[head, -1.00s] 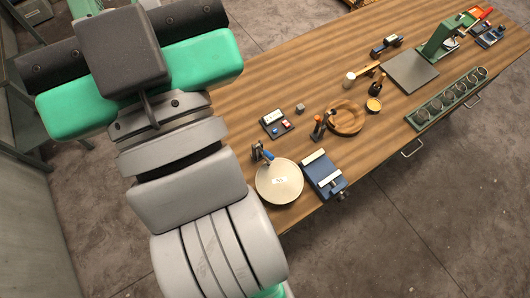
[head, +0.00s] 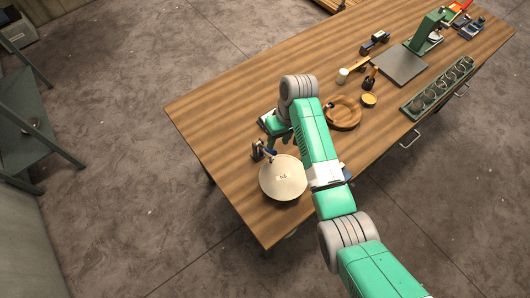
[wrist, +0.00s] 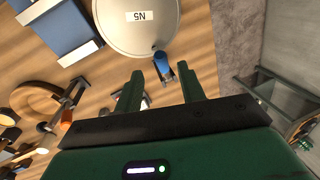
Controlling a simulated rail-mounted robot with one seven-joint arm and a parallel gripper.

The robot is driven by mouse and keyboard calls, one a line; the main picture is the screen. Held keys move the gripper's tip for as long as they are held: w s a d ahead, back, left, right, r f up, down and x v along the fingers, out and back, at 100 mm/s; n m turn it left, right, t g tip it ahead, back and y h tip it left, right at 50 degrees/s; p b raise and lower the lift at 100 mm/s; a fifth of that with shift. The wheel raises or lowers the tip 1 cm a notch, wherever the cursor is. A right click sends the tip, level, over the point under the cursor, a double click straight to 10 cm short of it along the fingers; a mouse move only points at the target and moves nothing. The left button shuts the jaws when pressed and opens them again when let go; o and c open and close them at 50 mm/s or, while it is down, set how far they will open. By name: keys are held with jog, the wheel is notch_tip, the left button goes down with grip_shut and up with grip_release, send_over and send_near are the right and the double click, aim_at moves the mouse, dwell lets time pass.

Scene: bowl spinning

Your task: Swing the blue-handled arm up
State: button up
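The blue-handled arm (wrist: 163,60) sits at the rim of a round pale disc (wrist: 120,28) with a small label. In the head view the handle (head: 270,152) stands at the upper left rim of the disc (head: 283,186). In the wrist view my gripper (wrist: 161,70) is open, with its two green fingers apart and nothing seen between them in contact. The blue handle appears in line with the gap, just beyond the fingertips. In the head view my gripper (head: 283,143) is over the table, close behind the handle and partly hidden by my arm.
A wooden bowl (head: 343,122) is right of my wrist on the wooden table (head: 220,110). A blue block-like device (wrist: 62,30) is beside the disc, mostly hidden by my arm in the head view. The table's left part is clear.

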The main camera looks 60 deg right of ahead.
aim_at(274, 152)
jog(key=x, duration=0.7)
grip_shut()
